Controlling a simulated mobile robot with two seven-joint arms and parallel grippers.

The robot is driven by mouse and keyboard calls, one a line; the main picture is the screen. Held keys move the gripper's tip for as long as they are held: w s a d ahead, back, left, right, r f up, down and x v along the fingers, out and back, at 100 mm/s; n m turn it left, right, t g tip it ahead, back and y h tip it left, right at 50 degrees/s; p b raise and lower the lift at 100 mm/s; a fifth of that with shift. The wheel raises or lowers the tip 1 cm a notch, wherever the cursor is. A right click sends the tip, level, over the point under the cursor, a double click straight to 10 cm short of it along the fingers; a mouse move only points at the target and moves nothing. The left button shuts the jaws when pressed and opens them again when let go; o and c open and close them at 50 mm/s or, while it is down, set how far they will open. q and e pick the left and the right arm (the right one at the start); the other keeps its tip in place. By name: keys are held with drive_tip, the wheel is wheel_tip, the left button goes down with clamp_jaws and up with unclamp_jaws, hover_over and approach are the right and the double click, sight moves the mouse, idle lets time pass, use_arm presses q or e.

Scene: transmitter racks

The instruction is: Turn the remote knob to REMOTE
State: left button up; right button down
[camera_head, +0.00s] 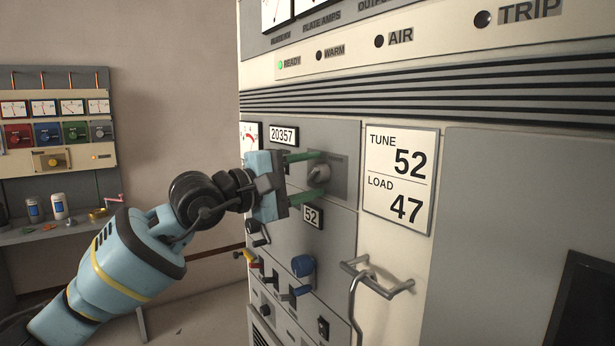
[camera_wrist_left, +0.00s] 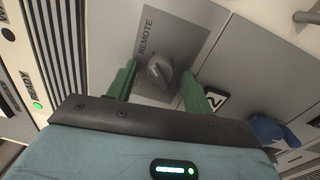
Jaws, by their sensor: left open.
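The remote knob (camera_head: 319,174) is a grey rotary knob on a grey plate on the transmitter's front panel. In the left wrist view the knob (camera_wrist_left: 159,71) sits below the word REMOTE on its plate (camera_wrist_left: 172,38). My left gripper (camera_head: 312,176) is open, its green fingers pointing at the panel, one above and one below the knob in the head view. In the left wrist view the fingers stand on either side of the knob with gaps. I cannot tell whether the fingertips reach past the knob's face. My right gripper is not in view.
A TUNE 52, LOAD 47 sign (camera_head: 401,177) is right of the knob. Below are a "52" counter (camera_head: 312,216), a blue knob (camera_head: 303,266) and a protruding metal handle (camera_head: 375,279). A green READY light (camera_head: 280,65) is lit. A bench with jars (camera_head: 59,206) stands at left.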

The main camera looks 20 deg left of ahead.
use_arm(q)
drive_tip(key=b+v, duration=0.1)
drive_tip(key=v, duration=0.6)
drive_tip(key=shift+s+a+b, duration=0.25)
drive_tip(key=shift+s+b, duration=0.05)
drive_tip(key=shift+b, duration=0.05)
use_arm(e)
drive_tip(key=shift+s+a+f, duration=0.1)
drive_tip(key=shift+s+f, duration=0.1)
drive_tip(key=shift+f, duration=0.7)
use_arm(q)
drive_tip(key=shift+f, duration=0.1)
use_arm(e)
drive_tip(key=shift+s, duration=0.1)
